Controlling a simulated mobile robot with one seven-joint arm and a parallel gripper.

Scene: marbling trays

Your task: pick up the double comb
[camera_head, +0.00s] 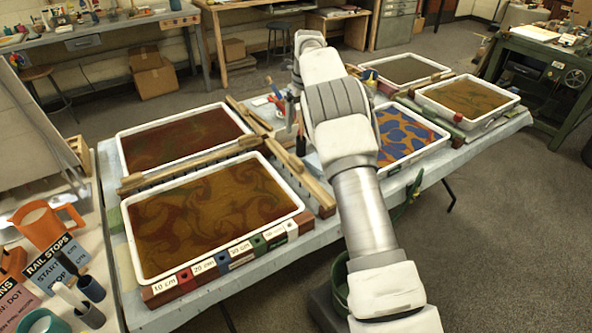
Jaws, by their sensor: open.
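Several wooden bars lie on and between the trays on the pale-covered table. One long toothed bar (190,165) lies across the gap between the two left trays. Another bar (248,115) lies by the far left tray's right edge, and a further bar (303,184) lies beside the near left tray's right rim. I cannot tell which one is the double comb. My arm reaches away over the table's middle and bends down at its far end. My gripper is hidden behind the arm, so its place relative to the bars does not show.
The near left tray (299,208) and far left tray (118,140) hold swirled brown liquid. A blue-patterned tray (440,145) and two more stand right of my arm. Brushes (275,92) stand upright mid-table. The floor at lower right is clear.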

